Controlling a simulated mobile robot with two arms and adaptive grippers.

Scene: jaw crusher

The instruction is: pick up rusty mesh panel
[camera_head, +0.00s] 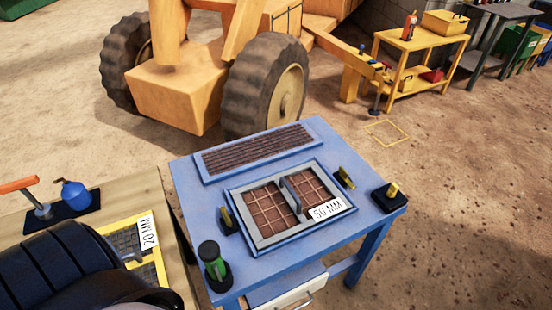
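The rusty mesh panel (266,209) lies flat in a recess in the top of a blue table (330,250). It has a grey frame, reddish-brown mesh under a light grid, and a grey handle (290,193) across its middle. A white label reading about "50 MM" sits at its front right. A second panel with a yellow frame (158,277) and a "20 MM" label lies on the wooden table at left. A black rounded form, likely my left arm, covers part of that table. Neither gripper shows.
Black-and-yellow clamps (344,178) (228,219) stand beside the panel. A green-topped tool (212,262) stands at the front left corner, a yellow-handled one (391,193) at right. A slatted grille (257,149) lies behind. A big wheeled machine (180,95) stands beyond; sandy ground at right is open.

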